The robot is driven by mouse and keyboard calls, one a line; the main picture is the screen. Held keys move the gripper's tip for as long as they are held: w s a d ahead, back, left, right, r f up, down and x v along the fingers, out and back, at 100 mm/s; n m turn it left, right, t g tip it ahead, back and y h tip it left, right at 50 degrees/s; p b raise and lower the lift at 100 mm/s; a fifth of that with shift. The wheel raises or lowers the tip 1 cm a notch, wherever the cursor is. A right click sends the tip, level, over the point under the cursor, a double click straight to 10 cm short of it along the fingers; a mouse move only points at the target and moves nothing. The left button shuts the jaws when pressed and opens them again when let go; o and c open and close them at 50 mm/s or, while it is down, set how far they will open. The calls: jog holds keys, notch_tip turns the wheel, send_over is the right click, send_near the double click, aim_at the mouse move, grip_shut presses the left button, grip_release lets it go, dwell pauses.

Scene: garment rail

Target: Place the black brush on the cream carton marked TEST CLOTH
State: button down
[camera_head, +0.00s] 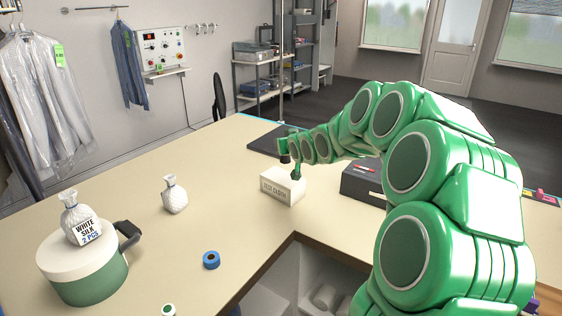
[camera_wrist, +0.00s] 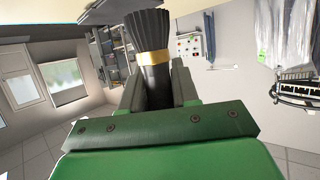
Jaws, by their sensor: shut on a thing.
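The black brush (camera_wrist: 160,35) has dark bristles and a gold band. In the wrist view it stands between my gripper's fingers (camera_wrist: 157,85), which are shut on its handle. The cream carton (camera_head: 282,188), marked TEST CLOTH, stands on the table in the head view. My gripper (camera_head: 290,152) is at the carton's top, by its back edge. A small dark part there reaches down to the carton top. The brush is too small in the head view to tell whether it touches the carton.
A dark box (camera_head: 362,184) stands right of the carton, and a dark mat (camera_head: 268,146) lies behind it. An opening in the table lies in front.

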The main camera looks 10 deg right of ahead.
jog(key=w+f, duration=0.2)
jog(key=f, duration=0.1)
jog(key=w+f, duration=0.3)
jog(key=shift+w, duration=0.25)
jog(key=shift+w+f, duration=0.15)
jog(key=shift+f, duration=1.45)
jog(key=shift+f, duration=0.15)
jog(key=c, duration=0.8)
grip_release()
jog(key=shift+c, duration=0.2)
jog(key=v, duration=1.2)
